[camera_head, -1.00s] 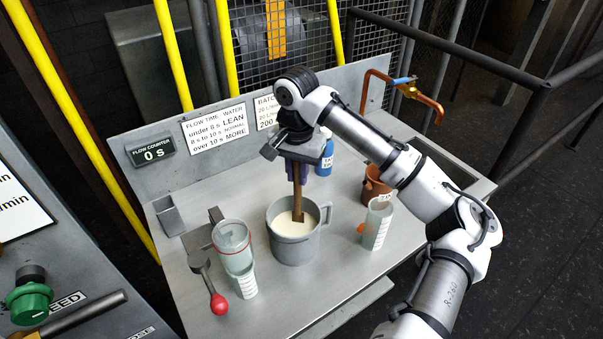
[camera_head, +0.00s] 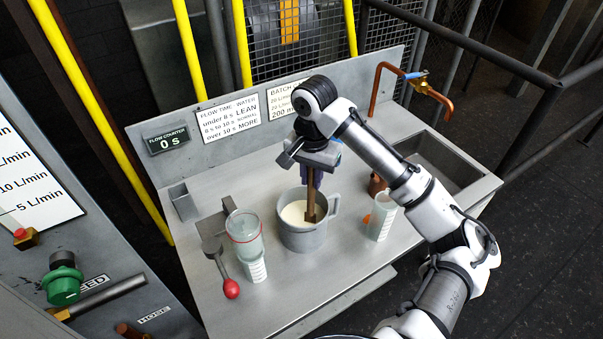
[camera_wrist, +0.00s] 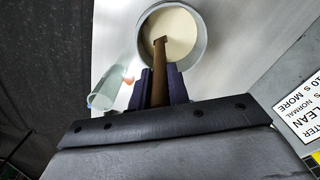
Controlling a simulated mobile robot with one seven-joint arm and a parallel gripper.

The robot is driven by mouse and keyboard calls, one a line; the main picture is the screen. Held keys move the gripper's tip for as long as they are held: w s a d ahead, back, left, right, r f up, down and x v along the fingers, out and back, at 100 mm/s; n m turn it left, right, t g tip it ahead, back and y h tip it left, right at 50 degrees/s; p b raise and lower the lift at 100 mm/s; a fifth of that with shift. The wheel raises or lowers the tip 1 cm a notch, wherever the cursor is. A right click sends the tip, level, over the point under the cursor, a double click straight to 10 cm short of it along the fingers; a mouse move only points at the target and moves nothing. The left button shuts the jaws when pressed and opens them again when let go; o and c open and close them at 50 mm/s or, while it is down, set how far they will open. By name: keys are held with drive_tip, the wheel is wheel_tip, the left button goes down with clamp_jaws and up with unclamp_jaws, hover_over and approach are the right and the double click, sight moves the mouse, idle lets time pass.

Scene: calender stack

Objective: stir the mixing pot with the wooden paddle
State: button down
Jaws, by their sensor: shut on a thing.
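The grey mixing pot (camera_head: 303,240) stands on the steel bench, with cream-coloured liquid inside and its handle to the right. The brown wooden paddle (camera_head: 311,200) is nearly upright, its lower end in the liquid at the right part of the pot. My gripper (camera_head: 314,170) is above the pot, shut on the paddle's upper part. In the wrist view my gripper (camera_wrist: 160,84) has its dark fingers either side of the paddle (camera_wrist: 159,62), which reaches into the pot (camera_wrist: 200,40). The paddle's submerged tip is hidden by the liquid.
A clear cup with a red ring (camera_head: 243,232) and a red-knobbed lever (camera_head: 231,288) are left of the pot. A clear measuring cylinder (camera_head: 382,222) and a partly hidden copper-coloured vessel (camera_head: 376,184) are right. A sink (camera_head: 440,165) and copper tap (camera_head: 437,95) lie beyond.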

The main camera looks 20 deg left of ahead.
wheel_tip(320, 180, up, 15)
drive_tip(key=a, duration=0.2)
drive_tip(key=shift+w+p, duration=0.35)
drive_tip(key=shift+p, duration=0.1)
idle(0.9)
drive_tip(key=shift+s, duration=0.1)
idle(0.4)
